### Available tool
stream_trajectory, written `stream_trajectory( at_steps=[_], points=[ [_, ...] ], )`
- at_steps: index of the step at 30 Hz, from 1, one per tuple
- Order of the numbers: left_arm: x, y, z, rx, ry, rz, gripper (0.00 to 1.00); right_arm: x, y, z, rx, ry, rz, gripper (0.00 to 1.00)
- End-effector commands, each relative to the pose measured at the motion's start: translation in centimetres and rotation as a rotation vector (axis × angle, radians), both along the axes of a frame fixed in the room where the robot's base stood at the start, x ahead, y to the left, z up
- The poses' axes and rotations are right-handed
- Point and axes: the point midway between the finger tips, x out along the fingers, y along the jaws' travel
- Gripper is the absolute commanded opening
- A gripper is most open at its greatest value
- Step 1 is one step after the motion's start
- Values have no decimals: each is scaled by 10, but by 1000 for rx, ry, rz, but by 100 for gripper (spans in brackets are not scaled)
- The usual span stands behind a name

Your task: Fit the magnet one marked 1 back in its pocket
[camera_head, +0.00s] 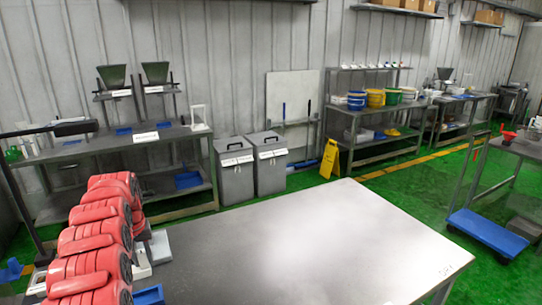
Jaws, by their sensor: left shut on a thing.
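My left gripper shows only poorly at the left side of the head view, and I cannot make out its fingers clearly. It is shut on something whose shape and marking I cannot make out. Red, ribbed, rounded segments with dark ends (88,262) fill the lower left and hide what lies behind them. I cannot identify the magnet marked 1 or its pocket. My right gripper is not in view.
The grey table (300,240) has a wide clear top. A blue tray (149,295) and a grey block (160,246) are at its left. Two grey bins (235,172), a yellow floor sign (330,158) and a blue-decked trolley (487,232) stand beyond it.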

Motion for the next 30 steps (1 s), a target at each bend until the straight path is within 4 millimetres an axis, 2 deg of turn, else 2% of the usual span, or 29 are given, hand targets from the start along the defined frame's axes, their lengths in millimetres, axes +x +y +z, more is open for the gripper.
stream_trajectory(
  at_steps=[15, 19, 30],
  points=[
    [17, -14, 13, 3, -6, -60, 0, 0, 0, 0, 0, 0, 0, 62],
    [18, -22, 16, 0, -4, -76, 0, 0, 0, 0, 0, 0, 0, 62],
    [19, -24, 14, 2, -2, -85, 0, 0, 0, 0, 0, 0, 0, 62]
  ],
)
